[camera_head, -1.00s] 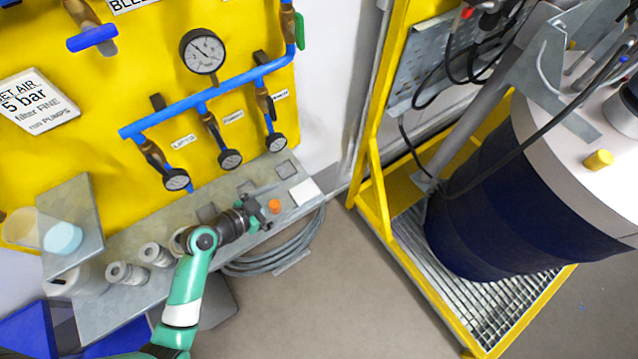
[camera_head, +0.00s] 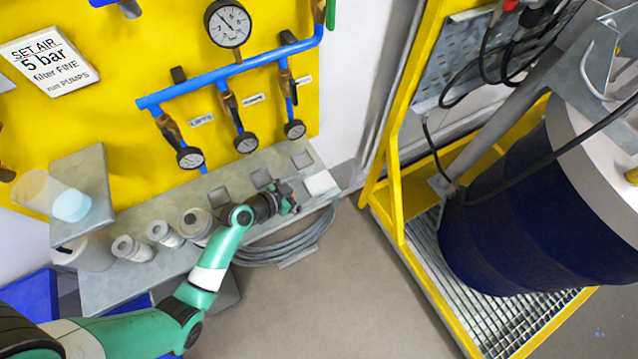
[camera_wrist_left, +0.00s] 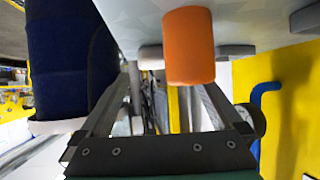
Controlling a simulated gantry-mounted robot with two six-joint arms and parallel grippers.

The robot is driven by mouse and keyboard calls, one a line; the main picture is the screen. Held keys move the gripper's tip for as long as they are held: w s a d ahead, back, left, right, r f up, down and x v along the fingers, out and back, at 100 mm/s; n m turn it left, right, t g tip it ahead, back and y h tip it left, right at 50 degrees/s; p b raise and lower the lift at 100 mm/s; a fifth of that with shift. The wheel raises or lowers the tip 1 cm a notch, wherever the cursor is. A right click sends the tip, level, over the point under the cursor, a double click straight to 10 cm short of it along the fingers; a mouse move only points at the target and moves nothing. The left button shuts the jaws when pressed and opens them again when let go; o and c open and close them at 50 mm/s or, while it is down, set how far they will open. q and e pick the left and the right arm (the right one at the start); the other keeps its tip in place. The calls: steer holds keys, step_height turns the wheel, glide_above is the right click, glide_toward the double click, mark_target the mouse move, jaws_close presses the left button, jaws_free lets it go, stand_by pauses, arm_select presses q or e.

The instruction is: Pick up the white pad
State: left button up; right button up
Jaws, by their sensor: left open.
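The white pad (camera_head: 320,183) is a small flat square at the right end of the grey metal shelf (camera_head: 130,275). In the left wrist view, a pale block that looks like this pad (camera_wrist_left: 151,57) shows beyond the orange plug. My left gripper (camera_head: 291,204) is just left of and nearer than the pad in the head view, apart from it. Its jaws (camera_wrist_left: 168,82) are open, with nothing held between them. My right gripper is not in view.
An orange cylindrical plug (camera_wrist_left: 188,45) is close before the left jaws; the gripper hides it in the head view. Grey square pads (camera_head: 302,158) lie along the shelf's back. White rolls (camera_head: 165,233) stand left. A coiled grey hose (camera_head: 290,245) hangs below the shelf.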

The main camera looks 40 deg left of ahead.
mark_target(320, 182)
arm_select(q)
steer(key=x, duration=0.3)
steer(key=shift+w+f+b, duration=0.25)
steer(key=shift+w+b, duration=0.05)
steer(key=shift+b, duration=0.1)
steer(key=c, duration=1)
steer(key=shift+r, duration=0.15)
steer(key=shift+c, duration=0.2)
steer(key=shift+r+p, duration=0.3)
step_height(320, 182, up, 3)
steer(key=shift+f+p, duration=0.15)
steer(key=shift+p, duration=0.5)
steer(key=s+r+p, duration=0.1)
steer(key=r, duration=0.1)
steer(key=s+r+p, duration=0.1)
steer(key=s+r, duration=0.1)
steer(key=s+d+r+p, duration=0.1)
steer(key=s+r, duration=0.1)
steer(key=shift+s+d+r, duration=0.1)
steer(key=shift+s+r, duration=0.1)
steer(key=s+r, duration=0.1)
steer(key=s, duration=0.1)
steer(key=s+d+r+p, duration=0.1)
steer(key=s, duration=0.2)
steer(key=s+r+p, duration=0.1)
steer(key=s, duration=0.2)
steer(key=shift+s+d+r, duration=0.1)
steer(key=shift+s+d, duration=0.1)
steer(key=shift+d, duration=0.15)
